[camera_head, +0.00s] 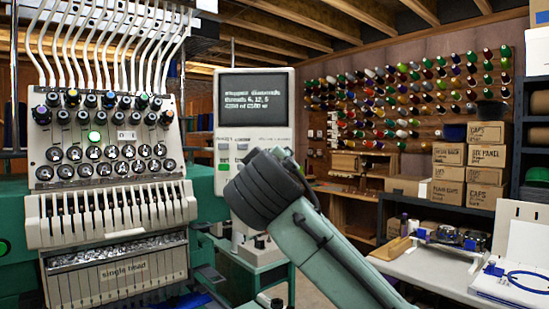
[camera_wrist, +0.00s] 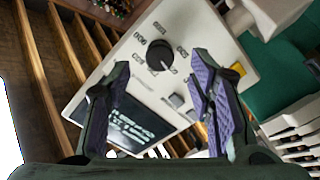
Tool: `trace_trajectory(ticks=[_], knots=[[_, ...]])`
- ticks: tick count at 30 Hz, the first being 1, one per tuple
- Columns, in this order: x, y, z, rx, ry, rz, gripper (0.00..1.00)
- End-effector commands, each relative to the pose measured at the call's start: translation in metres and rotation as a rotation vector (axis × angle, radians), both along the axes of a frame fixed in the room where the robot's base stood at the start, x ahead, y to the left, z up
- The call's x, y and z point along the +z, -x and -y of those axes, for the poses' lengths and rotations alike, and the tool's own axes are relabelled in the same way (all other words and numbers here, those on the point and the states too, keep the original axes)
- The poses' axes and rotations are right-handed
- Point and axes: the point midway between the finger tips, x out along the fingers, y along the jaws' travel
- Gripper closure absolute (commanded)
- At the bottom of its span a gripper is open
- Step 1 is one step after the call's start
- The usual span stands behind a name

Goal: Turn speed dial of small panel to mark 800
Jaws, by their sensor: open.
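The small panel is a pale upright box (camera_head: 208,75) with a dark text screen (camera_head: 253,98) in the head view. My arm covers its lower right part there, and I cannot see the dial in that view. In the wrist view the panel face (camera_wrist: 205,45) shows a round black dial (camera_wrist: 159,55) with printed numbers around it, too small to read. A light pointer line on the dial points to the picture's lower right. My gripper (camera_wrist: 160,68) is open, its two purple-padded fingers on either side of the dial in the picture. Nothing is between them; contact is not visible.
A multi-needle embroidery machine (camera_head: 115,205) stands left of the panel. A white worktable (camera_head: 430,265) and stacked boxes (camera_head: 463,155) stand at right.

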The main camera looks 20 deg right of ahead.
Motion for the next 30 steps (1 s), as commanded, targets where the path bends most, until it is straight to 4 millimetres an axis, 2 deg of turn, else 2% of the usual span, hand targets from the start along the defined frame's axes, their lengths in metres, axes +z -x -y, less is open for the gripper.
trace_trajectory(ticks=[3,9,20,30], knots=[[0.002,-0.020,0.009,-0.002,-0.001,-0.002,0.52],[0.001,-0.039,0.016,0.000,-0.001,0.000,0.52],[0.000,-0.043,0.017,0.001,0.001,0.001,0.52],[0.000,-0.043,0.017,0.001,0.001,0.002,0.75]])
